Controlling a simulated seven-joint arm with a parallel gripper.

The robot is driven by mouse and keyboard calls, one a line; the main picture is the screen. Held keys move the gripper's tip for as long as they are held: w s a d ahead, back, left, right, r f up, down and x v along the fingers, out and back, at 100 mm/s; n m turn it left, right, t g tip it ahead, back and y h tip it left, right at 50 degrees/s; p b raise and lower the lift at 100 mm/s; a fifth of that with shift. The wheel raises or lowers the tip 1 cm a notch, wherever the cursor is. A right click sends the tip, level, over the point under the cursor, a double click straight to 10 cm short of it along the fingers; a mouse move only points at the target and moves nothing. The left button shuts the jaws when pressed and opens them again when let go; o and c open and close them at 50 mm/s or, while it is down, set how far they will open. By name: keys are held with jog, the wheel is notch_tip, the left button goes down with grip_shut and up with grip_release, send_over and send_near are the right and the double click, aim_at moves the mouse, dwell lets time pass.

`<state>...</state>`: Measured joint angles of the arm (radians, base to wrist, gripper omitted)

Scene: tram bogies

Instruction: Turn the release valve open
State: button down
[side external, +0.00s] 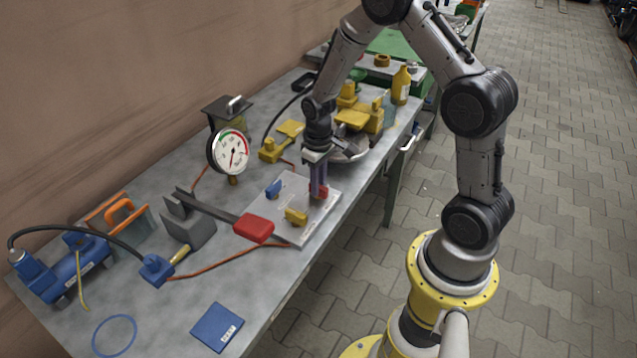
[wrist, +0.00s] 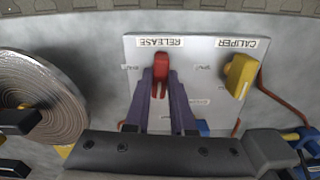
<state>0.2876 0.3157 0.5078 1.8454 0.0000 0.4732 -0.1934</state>
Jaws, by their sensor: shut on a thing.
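The red release valve handle (wrist: 160,68) sits on a pale valve panel (wrist: 203,68) under a label reading RELEASE, in the wrist view. My gripper (wrist: 160,88) has its two purple fingers on either side of the red handle, shut on it. The handle lies lengthwise toward the bottom of the wrist view; its small side marks are too small to read. In the side view my gripper (side external: 318,186) points down at the panel (side external: 318,220)'s far right part. The red handle (side external: 323,190) is partly hidden there by the fingers.
A yellow handle (wrist: 241,75) labelled CALIPER and a blue handle (side external: 273,189) share the panel. A red-ended lever (side external: 254,228) lies beside it. A dial gauge (side external: 229,152) stands behind. Yellow parts (side external: 352,118) stand close beyond my gripper. The bench front left holds a blue plate (side external: 217,327).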

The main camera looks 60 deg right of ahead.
jog(key=shift+r+n, duration=0.1)
jog(key=shift+n, duration=0.5)
jog(key=c, duration=0.8)
grip_release()
jog(key=shift+o, duration=0.2)
notch_tip(320, 180, up, 14)
